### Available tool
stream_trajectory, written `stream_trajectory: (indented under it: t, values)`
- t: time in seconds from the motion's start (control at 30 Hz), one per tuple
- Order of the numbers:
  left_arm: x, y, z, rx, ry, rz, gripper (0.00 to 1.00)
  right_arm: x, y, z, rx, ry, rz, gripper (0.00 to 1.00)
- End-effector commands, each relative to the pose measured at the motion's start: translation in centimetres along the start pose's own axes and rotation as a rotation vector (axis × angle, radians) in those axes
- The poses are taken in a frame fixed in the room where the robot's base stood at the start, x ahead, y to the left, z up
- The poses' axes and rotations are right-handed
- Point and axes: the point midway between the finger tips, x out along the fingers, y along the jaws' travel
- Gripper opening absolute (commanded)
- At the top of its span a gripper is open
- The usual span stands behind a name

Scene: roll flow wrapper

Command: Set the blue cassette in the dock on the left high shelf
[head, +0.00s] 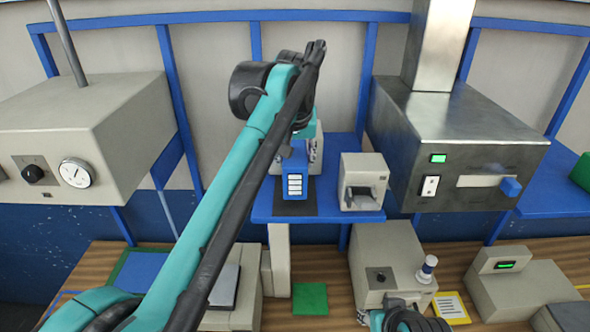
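The blue cassette (295,165), with a column of white label marks on its front, stands upright on a dark pad (296,208) on the blue high shelf (262,207). A pale housing shows partly behind it, mostly hidden by my arm; I cannot tell whether this is the dock or whether the cassette is seated. My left arm reaches up across the view, and its gripper (303,128) is just above or behind the cassette's top, its fingers largely hidden. My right gripper (408,320) is low at the bottom edge, partly cut off, away from the cassette.
A beige device (363,181) with an opening stands close right of the cassette. A steel box (455,145) hangs at the right, a beige gauge box (85,135) at the left. Beige machines and a green pad (310,299) are on the wooden bench below.

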Motion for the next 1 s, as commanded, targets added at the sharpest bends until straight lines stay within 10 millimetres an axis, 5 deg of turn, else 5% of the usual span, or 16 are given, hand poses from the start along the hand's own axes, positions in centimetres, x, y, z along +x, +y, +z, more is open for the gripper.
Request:
stream_trajectory:
  t: [0.2, 0.6, 0.63, 0.7, 1.0]
  values:
    - [2.7, 0.0, 1.1, 0.000, 0.001, 0.000, 0.06, -0.2, 0.0, -0.1, 0.000, 0.000, 0.000, 0.40]
    - [3.3, 0.0, 1.4, 0.000, 0.001, 0.000, 0.06, 0.0, 0.0, 0.0, 0.000, 0.000, 0.000, 0.40]
    - [3.3, 0.0, 1.4, 0.000, 0.000, 0.000, 0.53, 0.0, 0.0, 0.0, 0.000, 0.000, 0.000, 0.40]
    - [3.2, 0.0, 1.3, 0.000, 0.000, 0.000, 0.68, 0.0, 0.0, 0.0, 0.000, 0.000, 0.000, 0.40]
    - [3.1, 0.0, 1.3, 0.000, 0.000, 0.000, 0.68, -0.1, 0.0, -0.1, 0.000, 0.000, 0.000, 0.40]
